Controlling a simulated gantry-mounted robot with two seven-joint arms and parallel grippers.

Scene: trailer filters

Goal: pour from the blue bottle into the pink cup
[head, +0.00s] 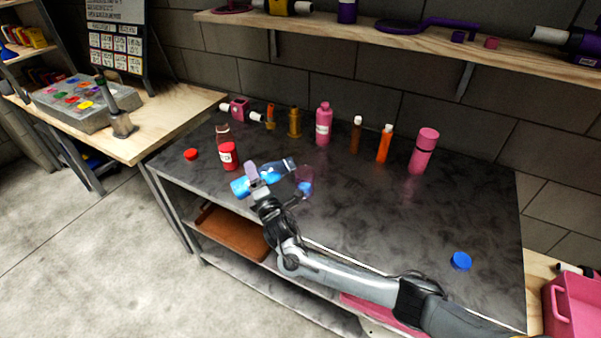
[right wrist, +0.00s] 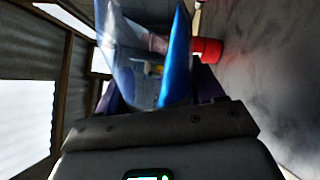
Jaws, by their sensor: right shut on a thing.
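My right gripper (head: 270,184) is shut on the blue bottle (head: 277,169), which is see-through, blue and tipped nearly onto its side above the table's front left part. One end lies lower left of the fingers, the other points up and right. The bottle fills the middle of the right wrist view (right wrist: 175,60). A small see-through pink cup (head: 305,173) shows just right of the bottle, blue in its lower part. I cannot tell whether bottle and cup touch, or whether liquid is flowing. My left gripper is not in view.
A blue cap (head: 461,261) lies at the table's right front. A pink bottle (head: 323,124), an orange bottle (head: 384,144) and a pink flask (head: 422,152) line the back.

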